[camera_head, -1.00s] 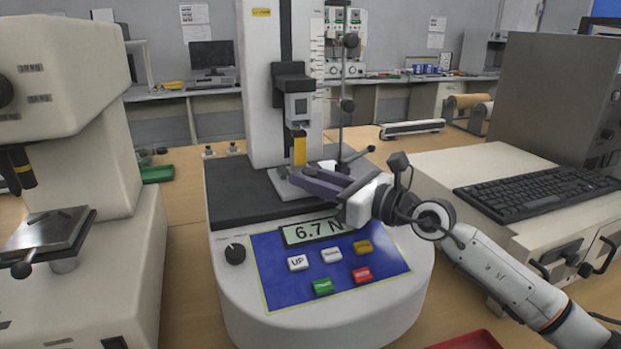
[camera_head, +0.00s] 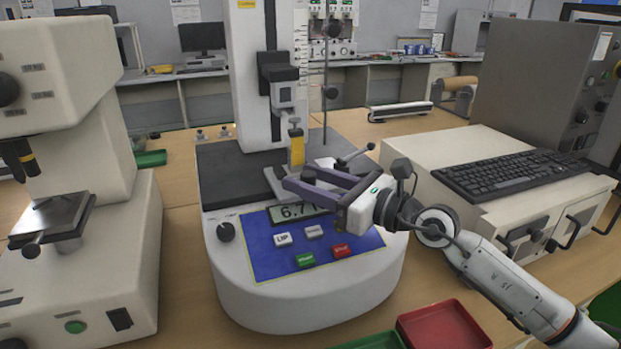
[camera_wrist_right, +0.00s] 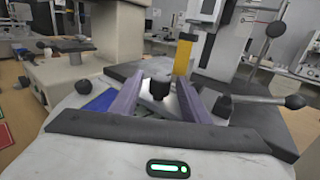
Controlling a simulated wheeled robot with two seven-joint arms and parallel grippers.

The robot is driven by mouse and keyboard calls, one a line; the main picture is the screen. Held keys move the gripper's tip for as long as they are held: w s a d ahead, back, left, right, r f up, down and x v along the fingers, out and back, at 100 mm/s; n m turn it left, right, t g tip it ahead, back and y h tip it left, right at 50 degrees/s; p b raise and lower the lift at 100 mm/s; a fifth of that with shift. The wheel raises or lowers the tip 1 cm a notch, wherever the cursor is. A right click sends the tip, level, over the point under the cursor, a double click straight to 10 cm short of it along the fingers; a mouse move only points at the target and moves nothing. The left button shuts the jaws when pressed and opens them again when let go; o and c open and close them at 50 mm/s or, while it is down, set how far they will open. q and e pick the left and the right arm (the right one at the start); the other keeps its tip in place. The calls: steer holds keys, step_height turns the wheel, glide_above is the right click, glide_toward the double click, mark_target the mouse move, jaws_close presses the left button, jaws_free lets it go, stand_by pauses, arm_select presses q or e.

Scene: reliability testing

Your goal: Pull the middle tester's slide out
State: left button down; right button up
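The middle tester (camera_head: 235,285) is a white machine with a blue button panel and a display partly covered by my gripper. A grey metal slide plate (camera_head: 271,183) lies on its dark bed below a yellow block (camera_head: 296,150). My right gripper (camera_head: 296,176) reaches in from the right over the tester's front, its two purple fingers apart. In the right wrist view, a black knob (camera_wrist_right: 160,88) on the metal plate shows between the fingers (camera_wrist_right: 160,77). I cannot tell whether either finger touches it. A lever with a black ball end (camera_wrist_right: 294,102) is right of the fingers. My left gripper is not in view.
Another tester (camera_head: 100,250) stands at the left. A white cabinet with a keyboard (camera_head: 510,175) stands right of the middle tester. A red tray (camera_head: 445,328) and a green tray (camera_head: 375,343) lie at the front. Bare table shows between the machines.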

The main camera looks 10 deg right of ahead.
steer(key=shift+s+d, duration=0.1)
steer(key=shift+s+d, duration=0.2)
steer(key=b+v, duration=0.2)
steer(key=v, duration=0.6)
steer(key=shift+s+d+f, duration=0.15)
steer(key=shift+s+d, duration=0.35)
steer(key=shift+s, duration=0.1)
steer(key=shift+r, duration=0.2)
